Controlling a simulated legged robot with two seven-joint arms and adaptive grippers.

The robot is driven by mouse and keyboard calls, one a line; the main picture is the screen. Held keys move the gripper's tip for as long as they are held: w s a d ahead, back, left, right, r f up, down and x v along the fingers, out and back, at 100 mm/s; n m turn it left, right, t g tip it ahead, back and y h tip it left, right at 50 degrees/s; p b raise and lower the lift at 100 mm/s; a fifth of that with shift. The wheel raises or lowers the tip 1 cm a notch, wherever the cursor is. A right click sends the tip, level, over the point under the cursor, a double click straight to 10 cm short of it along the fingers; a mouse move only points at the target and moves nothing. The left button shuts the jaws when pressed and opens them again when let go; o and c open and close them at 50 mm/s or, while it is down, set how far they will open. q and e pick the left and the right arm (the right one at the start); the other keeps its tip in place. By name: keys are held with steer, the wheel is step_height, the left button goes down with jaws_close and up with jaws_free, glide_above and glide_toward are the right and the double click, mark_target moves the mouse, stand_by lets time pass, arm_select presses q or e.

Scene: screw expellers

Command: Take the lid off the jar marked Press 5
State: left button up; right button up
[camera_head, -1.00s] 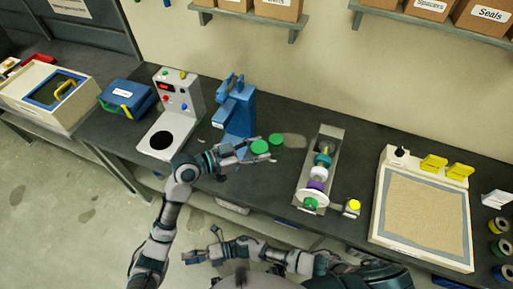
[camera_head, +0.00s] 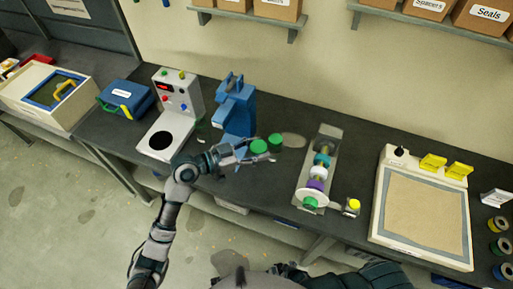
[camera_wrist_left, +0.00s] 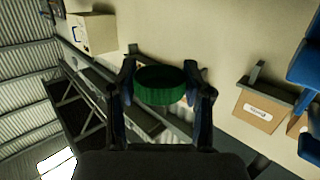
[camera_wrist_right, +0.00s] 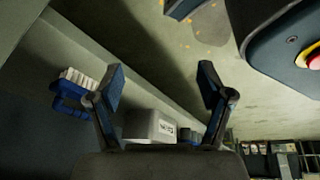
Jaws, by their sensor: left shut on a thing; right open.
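In the head view two green round things show side by side over the bench. My left gripper (camera_head: 252,149) is shut on the nearer one, a green lid (camera_head: 258,146), in front of the blue press. The left wrist view shows this ribbed green lid (camera_wrist_left: 160,85) between the two fingers. The second green round thing (camera_head: 275,140) is just right of it; I cannot tell whether they touch. No "Press 5" mark is readable. My right gripper (camera_wrist_right: 163,78) is open and empty in its wrist view, and out of the head view.
A blue press (camera_head: 235,108) stands behind my left gripper. A grey screw-expeller trough (camera_head: 325,150) lies to the right, with a yellow-topped piece (camera_head: 352,205) beside it. In the right wrist view, a blue-handled brush (camera_wrist_right: 72,90) and a labelled white box (camera_wrist_right: 150,127) lie near the fingers.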

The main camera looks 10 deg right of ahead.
arm_select(q)
steer(key=shift+a, duration=0.1)
steer(key=w+a+f+n+t+y, duration=0.3)
steer(key=a+f+n+t+y, duration=0.15)
steer(key=a, duration=0.25)
steer(key=w+a+f+n+t+y, duration=0.3)
steer(key=a+f+n+t, duration=0.15)
steer(key=a+t, duration=0.2)
steer(key=s+a+f+n+y, duration=0.1)
steer(key=a+n+y, duration=0.1)
steer(key=a, duration=0.3)
steer(key=s+a+f+n+t+y, duration=0.1)
steer(key=a+f+n+y, duration=0.1)
steer(key=a, duration=0.4)
steer(key=s+a+f+n+t+y, duration=0.1)
steer(key=s+a+f+n+y, duration=0.1)
steer(key=a+y, duration=0.2)
steer(key=shift+a+n, duration=0.4)
steer(key=shift+a, duration=0.25)
arm_select(e)
steer(key=s+d+f+m+g, duration=0.1)
steer(key=s+d, duration=0.1)
steer(key=s, duration=0.2)
steer(key=s+d+f+m+g+h, duration=0.1)
steer(key=s+d+m, duration=0.1)
steer(key=s, duration=0.3)
steer(key=shift+s+d+g, duration=0.25)
steer(key=shift+d+g, duration=0.1)
steer(key=shift+g, duration=0.05)
